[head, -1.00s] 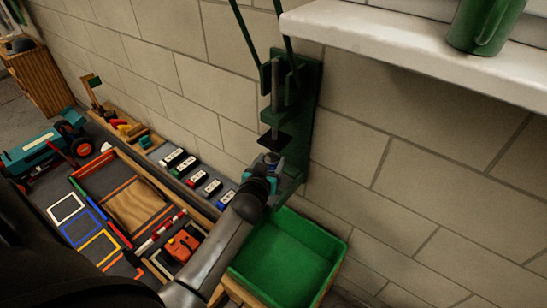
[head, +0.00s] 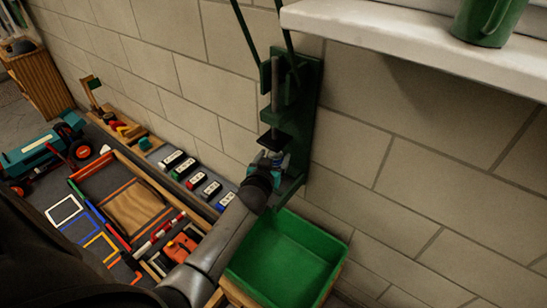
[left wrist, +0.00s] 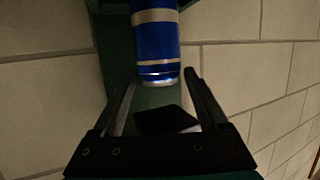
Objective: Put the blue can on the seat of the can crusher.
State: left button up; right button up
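The green can crusher (head: 308,110) is fixed to the wall, with a dark pressing plate (head: 274,139) above its seat (head: 293,188). My left gripper (head: 273,161) is at the crusher, just below the plate. In the head view the can (head: 281,157) is mostly hidden by the gripper and plate. I cannot tell whether it touches the seat. My right gripper is not in view.
A green bin (head: 285,258) stands below the crusher. A white shelf (head: 420,45) with a green mug (head: 487,20) juts out at upper right.

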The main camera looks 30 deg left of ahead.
pick_arm(q)
jog(key=shift+o, duration=1)
jog(key=shift+r, duration=0.1)
jog(key=shift+s+r, duration=0.1)
jog(key=shift+r, duration=0.05)
jog(key=p+v, duration=0.3)
jog(key=v, duration=0.9)
